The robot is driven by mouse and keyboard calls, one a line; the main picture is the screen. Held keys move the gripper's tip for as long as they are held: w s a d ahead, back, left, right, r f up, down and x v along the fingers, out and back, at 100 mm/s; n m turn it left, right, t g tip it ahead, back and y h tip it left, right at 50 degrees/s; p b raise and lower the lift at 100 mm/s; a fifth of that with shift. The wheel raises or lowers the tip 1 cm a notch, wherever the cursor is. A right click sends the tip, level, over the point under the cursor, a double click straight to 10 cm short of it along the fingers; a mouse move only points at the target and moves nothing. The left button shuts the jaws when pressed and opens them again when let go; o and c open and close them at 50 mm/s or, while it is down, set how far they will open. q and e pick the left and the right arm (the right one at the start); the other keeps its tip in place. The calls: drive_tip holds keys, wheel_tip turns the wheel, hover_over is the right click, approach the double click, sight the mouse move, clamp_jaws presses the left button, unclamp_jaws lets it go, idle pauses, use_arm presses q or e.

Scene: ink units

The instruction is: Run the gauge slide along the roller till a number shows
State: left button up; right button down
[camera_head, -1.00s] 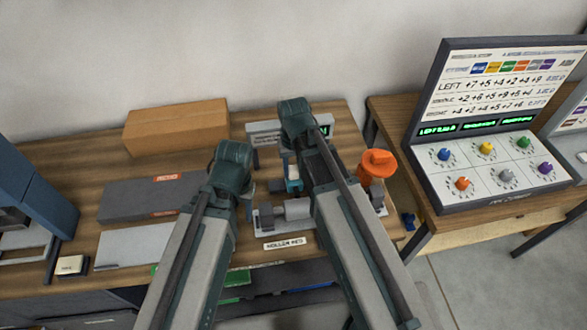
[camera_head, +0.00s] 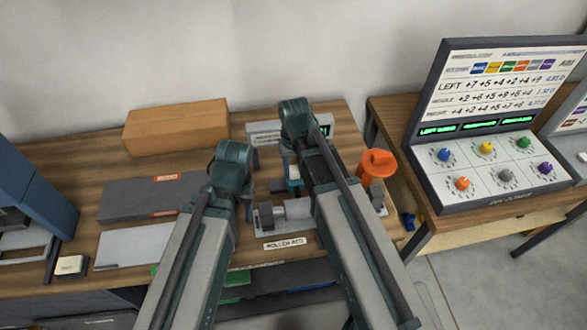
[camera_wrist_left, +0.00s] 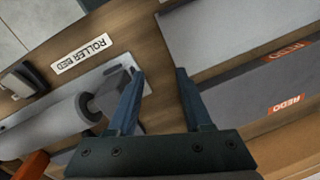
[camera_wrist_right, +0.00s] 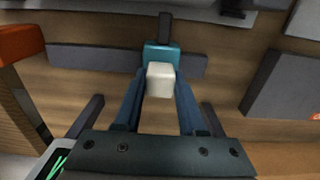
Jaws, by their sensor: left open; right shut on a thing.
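The gauge slide is a small blue block (camera_wrist_right: 162,53) with a pale knob (camera_wrist_right: 160,80) on its near side. My right gripper (camera_wrist_right: 161,92) is shut on the knob. In the head view the blue block (camera_head: 294,184) shows beside my right arm. The grey roller (camera_wrist_left: 48,125) lies in its bed at the left of the left wrist view. It also shows in the head view (camera_head: 299,208), partly hidden by my right arm. My left gripper (camera_wrist_left: 160,72) is open and empty, near the roller's end. A display box (camera_head: 264,132) with green digits stands behind, mostly covered by my right arm.
A "ROLLER BED" label (camera_head: 284,243) lies in front. An orange knob-topped object (camera_head: 377,166) stands close on the right. A grey REDO box (camera_head: 150,198), a pale plate (camera_head: 135,246) and a cardboard box (camera_head: 176,127) lie left. A sloped console (camera_head: 495,170) stands right.

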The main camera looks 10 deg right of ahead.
use_arm(q)
drive_tip(key=shift+a, duration=0.1)
use_arm(e)
drive_tip(key=d, duration=1.6)
drive_tip(key=shift+d, duration=0.2)
drive_tip(key=shift+c, duration=2.4)
unclamp_jaws()
drive_tip(key=shift+d, duration=0.15)
